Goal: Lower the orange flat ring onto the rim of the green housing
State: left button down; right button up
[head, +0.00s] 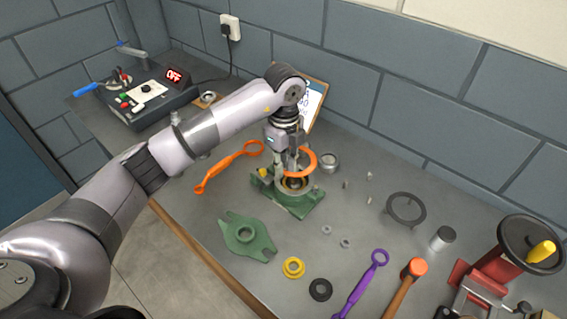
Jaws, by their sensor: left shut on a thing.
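The orange flat ring (312,156) is in my left gripper (292,166), which is shut on it at the ring's left side. The ring looks tilted and shows just above the green housing (300,204). The housing stands on the table with its round opening and metal rim (296,187) facing up, below the gripper. I cannot tell whether the ring touches the rim. The gripper hides part of the ring and the back of the housing. My right gripper is not in view.
A green flanged cover (248,238) lies in front, with yellow (293,267) and black (320,289) rings nearby. An orange wrench (222,172) lies left, a bearing (329,162) behind right.

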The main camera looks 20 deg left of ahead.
aim_at(283, 189)
pick_arm(q)
jog(key=shift+f, duration=0.1)
jog(key=shift+f+b, duration=1.2)
jog(key=shift+f, duration=0.45)
jog(key=shift+f+b, duration=1.1)
jog(key=shift+f, duration=0.6)
jog(key=shift+f, duration=0.1)
jog(key=c, duration=1.4)
grip_release()
jog(key=shift+c, duration=0.2)
